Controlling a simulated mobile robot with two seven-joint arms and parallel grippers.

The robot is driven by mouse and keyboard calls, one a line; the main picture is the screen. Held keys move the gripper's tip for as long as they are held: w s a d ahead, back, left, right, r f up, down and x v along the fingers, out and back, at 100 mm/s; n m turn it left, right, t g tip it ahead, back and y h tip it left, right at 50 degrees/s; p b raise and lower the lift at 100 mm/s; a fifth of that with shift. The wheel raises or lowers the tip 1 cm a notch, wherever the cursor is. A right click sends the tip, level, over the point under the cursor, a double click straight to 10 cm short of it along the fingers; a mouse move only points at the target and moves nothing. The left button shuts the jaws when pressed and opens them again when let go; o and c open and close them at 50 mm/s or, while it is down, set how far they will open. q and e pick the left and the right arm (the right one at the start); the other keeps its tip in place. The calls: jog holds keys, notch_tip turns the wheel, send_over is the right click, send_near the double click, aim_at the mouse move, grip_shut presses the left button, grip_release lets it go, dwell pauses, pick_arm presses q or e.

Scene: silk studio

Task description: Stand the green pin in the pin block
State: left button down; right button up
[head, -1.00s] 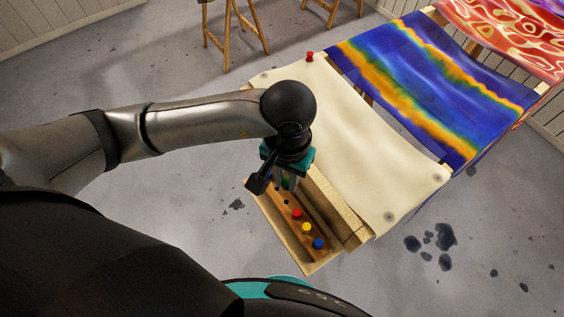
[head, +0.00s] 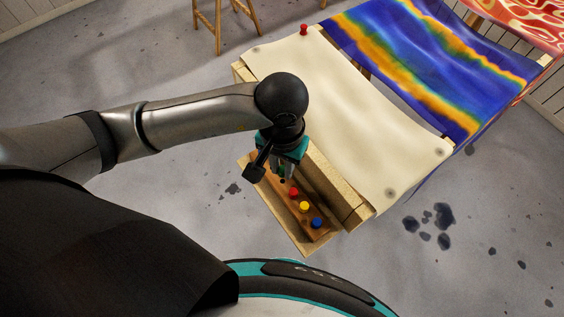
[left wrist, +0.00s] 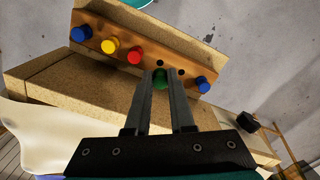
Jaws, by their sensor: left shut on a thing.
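The pin block (left wrist: 122,48) is a long wooden strip lying in a tan ledge. In the left wrist view it holds a blue pin (left wrist: 82,34), a yellow pin (left wrist: 110,45), a red pin (left wrist: 135,55) and another blue pin (left wrist: 203,84). Dark empty holes show between the red and right blue pins. My left gripper (left wrist: 166,76) is shut on the green pin (left wrist: 160,82), over this stretch of the block. Its fingers hide part of the pin, and I cannot tell whether its lower end is in a hole. The left gripper (head: 284,172) also shows in the head view.
A frame with cream cloth (head: 345,105) stands beside the block's ledge, with a red pin-like piece (head: 303,29) at its far corner. A blue and orange cloth (head: 405,65) lies beyond.

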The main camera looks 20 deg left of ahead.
pick_arm(q)
jog(key=shift+f+b, duration=0.6)
jog(key=shift+f, duration=0.55)
jog(key=shift+f+b, duration=0.65)
jog(key=shift+b, duration=0.1)
jog(key=shift+f+b, duration=0.25)
jog(key=shift+b, duration=0.25)
jog(key=c, duration=0.7)
grip_release()
notch_tip(320, 180, up, 15)
jog(key=p, duration=0.2)
jog(key=shift+r, duration=0.15)
